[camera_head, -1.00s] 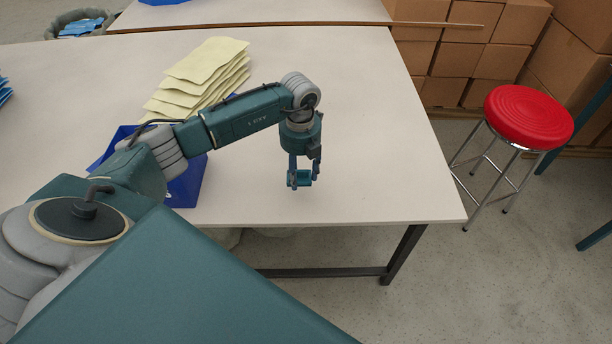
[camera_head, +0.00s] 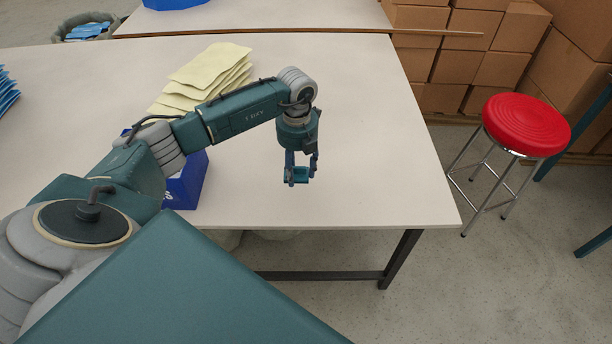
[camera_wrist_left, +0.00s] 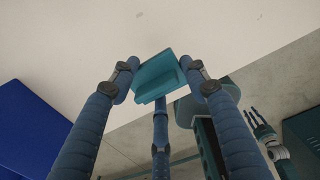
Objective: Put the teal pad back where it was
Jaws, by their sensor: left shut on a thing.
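The teal pad is a small block (camera_head: 300,175) between the fingertips of my left gripper (camera_head: 301,171). In the left wrist view the pad (camera_wrist_left: 158,77) is pinched between the two side fingers, with a third finger below it. The left gripper points down over the front right part of the pale table (camera_head: 370,150); the gap between pad and tabletop is hard to judge. My right gripper (camera_wrist_left: 256,117) shows small at the right of the left wrist view, away from the pad; its jaw state is too small to tell.
A blue box (camera_head: 187,187) stands partly behind my left arm, with a stack of pale yellow sheets (camera_head: 212,68) beyond it. A red stool (camera_head: 526,123) stands right of the table, before cardboard boxes (camera_head: 470,62). The tabletop right of the gripper is clear.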

